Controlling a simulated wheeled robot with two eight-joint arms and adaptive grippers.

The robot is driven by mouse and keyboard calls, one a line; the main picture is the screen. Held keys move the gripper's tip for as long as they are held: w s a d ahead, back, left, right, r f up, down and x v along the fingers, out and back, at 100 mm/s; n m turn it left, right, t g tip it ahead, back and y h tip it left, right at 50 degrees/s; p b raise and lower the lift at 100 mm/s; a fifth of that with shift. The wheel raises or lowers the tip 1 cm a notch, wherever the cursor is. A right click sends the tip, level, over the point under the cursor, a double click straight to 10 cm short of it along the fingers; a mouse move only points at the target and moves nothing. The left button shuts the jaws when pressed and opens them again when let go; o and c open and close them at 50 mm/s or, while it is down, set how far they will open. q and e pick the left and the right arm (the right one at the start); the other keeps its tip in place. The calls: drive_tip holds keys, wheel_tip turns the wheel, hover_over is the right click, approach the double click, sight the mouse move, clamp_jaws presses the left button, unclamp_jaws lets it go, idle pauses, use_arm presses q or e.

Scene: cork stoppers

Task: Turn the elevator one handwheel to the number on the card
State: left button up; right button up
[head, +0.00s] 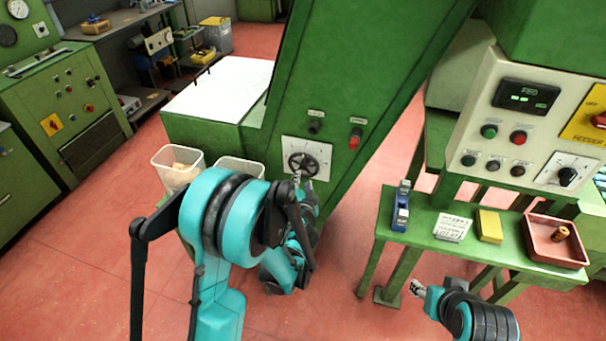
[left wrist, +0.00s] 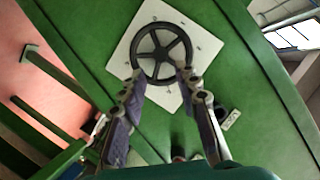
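The black spoked handwheel (head: 302,164) sits on a white dial plate (head: 323,151) on the green elevator housing. It also shows in the left wrist view (left wrist: 161,53), with small marks around it on the plate. My left gripper (left wrist: 160,76) is open, with its fingertips at either side of the wheel's near rim; I cannot tell whether they touch it. In the head view my left gripper (head: 304,180) is just below the wheel, partly hidden by my arm. A white card with writing (head: 453,228), too small to read, lies on the green bench.
A dark knob (head: 315,127) and a red button (head: 355,138) are above the wheel. The green bench (head: 404,233) holds a blue item (head: 401,213), a yellow block (head: 489,226) and a red tray (head: 536,247) with cork-coloured pieces. Plastic bins (head: 171,167) stand left of the wheel.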

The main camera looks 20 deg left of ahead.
use_arm(q)
drive_tip(key=v, duration=0.4)
idle(0.4)
drive_tip(key=s+a+r+n+g, duration=0.2)
drive_tip(key=s, duration=0.3)
drive_tip(key=s+a+r+n+g, duration=0.2)
drive_tip(key=s+r, duration=0.1)
drive_tip(key=s, duration=0.3)
drive_tip(key=s+d+n+g+h, duration=0.1)
drive_tip(key=s, duration=0.6)
drive_tip(key=s+d+n+g+h, duration=0.1)
drive_tip(key=s+d+g+h, duration=0.1)
drive_tip(key=s, duration=0.5)
drive_tip(key=shift+d+n+h, duration=0.3)
drive_tip(key=shift+d, duration=0.05)
